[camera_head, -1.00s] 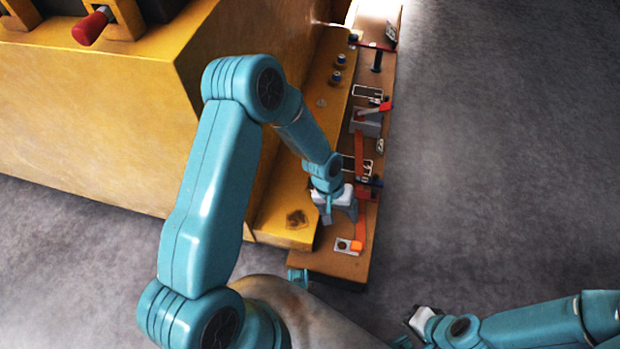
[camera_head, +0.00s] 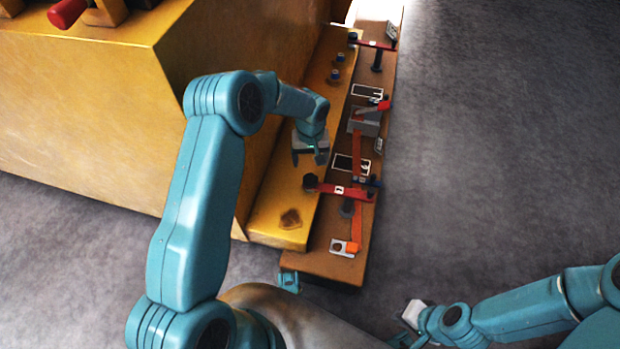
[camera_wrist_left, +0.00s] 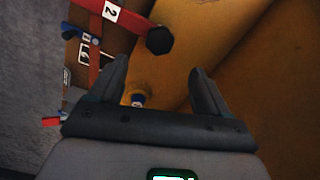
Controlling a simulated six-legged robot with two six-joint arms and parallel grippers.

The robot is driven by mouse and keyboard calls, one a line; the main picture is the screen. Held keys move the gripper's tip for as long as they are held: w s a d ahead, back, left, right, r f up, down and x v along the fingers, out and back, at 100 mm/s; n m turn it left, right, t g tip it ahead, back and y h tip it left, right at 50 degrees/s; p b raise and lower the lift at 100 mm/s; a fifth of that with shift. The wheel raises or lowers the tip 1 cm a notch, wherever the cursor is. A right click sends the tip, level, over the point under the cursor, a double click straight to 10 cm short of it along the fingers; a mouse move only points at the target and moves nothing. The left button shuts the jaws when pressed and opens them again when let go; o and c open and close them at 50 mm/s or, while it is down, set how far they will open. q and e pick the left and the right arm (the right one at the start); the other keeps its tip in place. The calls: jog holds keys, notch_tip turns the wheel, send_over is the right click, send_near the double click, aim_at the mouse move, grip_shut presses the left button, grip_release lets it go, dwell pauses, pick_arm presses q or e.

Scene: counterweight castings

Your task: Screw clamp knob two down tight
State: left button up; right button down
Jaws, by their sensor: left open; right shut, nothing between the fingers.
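A red clamp bar (camera_head: 345,190) lies across the brown rail in the head view. The left wrist view shows a white label with a 2 on this red bar (camera_wrist_left: 97,8). The dark clamp knob (camera_head: 310,181) is at the bar's left end, over the yellow ledge. In the left wrist view the knob (camera_wrist_left: 160,40) looks faceted and lies just beyond the fingertips. My left gripper (camera_head: 309,158) is open and empty, apart from the knob and slightly farther up the ledge. Whether the knob is seated is unclear. My right gripper (camera_head: 407,330) is shut and empty over the floor.
Blue-and-yellow studs (camera_head: 335,76) stand on the ledge (camera_head: 270,232); one stud (camera_wrist_left: 137,98) shows between the fingers. A second red bar (camera_head: 372,44) and a grey block with red lever (camera_head: 368,122) are on the brown rail (camera_head: 325,262). The yellow machine wall rises at left.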

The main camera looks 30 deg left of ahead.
aim_at(310, 179)
pick_arm(q)
notch_tip(310, 179, down, 10)
jog(key=b, duration=0.2)
jog(key=shift+f+b, duration=0.15)
jog(key=shift+b, duration=0.15)
jog(key=c, duration=1)
